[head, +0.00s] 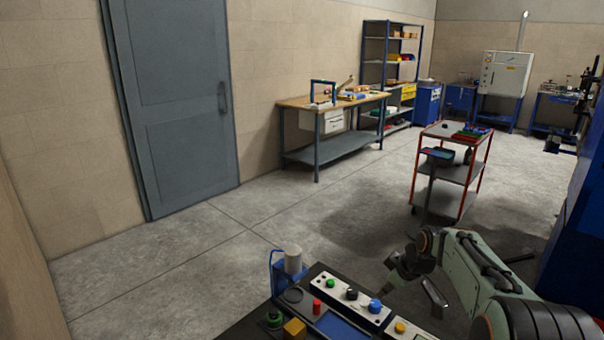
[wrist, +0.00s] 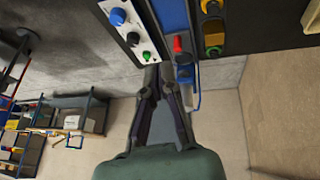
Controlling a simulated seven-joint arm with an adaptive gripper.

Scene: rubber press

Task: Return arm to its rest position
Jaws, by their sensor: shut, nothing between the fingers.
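My arm reaches in from the lower right of the head view. My gripper (head: 396,277) hangs beside the right part of the dark bench and looks clear of the things on it. In the wrist view my gripper (wrist: 159,68) is shut and empty. Its fingertips appear just below the white control strip (wrist: 131,32) and the red piece (wrist: 178,44) in the picture. I cannot tell the exact gap between them.
A red-framed cart (head: 447,170) stands beyond. Floor left is clear.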

